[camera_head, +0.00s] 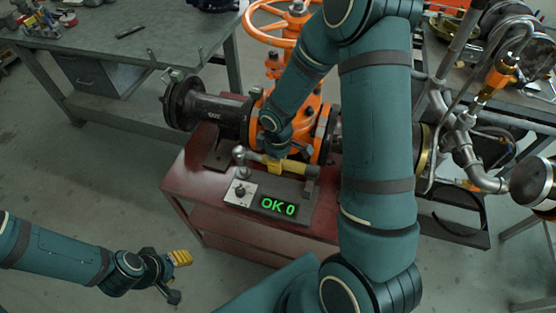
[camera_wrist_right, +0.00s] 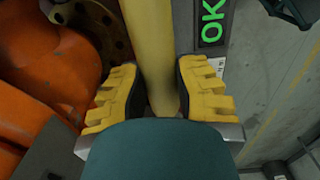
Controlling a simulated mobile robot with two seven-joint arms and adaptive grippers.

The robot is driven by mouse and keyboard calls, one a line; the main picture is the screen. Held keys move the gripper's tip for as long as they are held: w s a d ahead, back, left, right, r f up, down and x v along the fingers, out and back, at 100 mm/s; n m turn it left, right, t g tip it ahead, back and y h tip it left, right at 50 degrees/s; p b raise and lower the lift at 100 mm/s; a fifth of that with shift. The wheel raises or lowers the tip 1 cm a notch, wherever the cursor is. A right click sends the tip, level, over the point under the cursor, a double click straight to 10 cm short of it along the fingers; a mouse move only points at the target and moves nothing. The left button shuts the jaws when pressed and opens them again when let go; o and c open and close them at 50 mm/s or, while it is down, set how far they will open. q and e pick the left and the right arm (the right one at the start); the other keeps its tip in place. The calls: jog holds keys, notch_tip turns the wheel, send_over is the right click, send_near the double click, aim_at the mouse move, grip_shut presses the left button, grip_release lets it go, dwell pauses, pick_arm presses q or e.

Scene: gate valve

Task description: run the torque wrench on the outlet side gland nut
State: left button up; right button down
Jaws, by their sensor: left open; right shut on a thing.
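The torque wrench (camera_head: 297,168) has a yellow handle and a metal head toward the left. It lies across the holder at the front of the red bench. My right gripper (camera_head: 278,158) is shut on the handle. In the right wrist view, the yellow handle (camera_wrist_right: 152,50) runs between the yellow-padded fingers of my right gripper (camera_wrist_right: 160,92). The orange gate valve (camera_head: 308,105) stands behind the wrench, partly covered by my right arm. I cannot make out the outlet side gland nut. My left gripper (camera_head: 177,277) is open and empty, low at the left, away from the bench.
A display (camera_head: 277,206) reads "OK 0" beside a small knob box (camera_head: 241,193) on the red bench (camera_head: 190,178). A black flanged pipe (camera_head: 215,113) extends left from the valve. Grey workbenches stand behind at left and right. The floor at left is clear.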

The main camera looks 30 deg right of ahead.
jog(key=shift+f+b, duration=1.6)
jog(key=shift+f, duration=0.35)
jog(key=shift+w+f+b, duration=0.1)
jog(key=shift+f+b, duration=0.7)
jog(key=shift+f, duration=0.4)
jog(key=c, duration=0.8)
grip_release()
notch_tip(320, 180, up, 12)
jog(key=shift+a, duration=0.15)
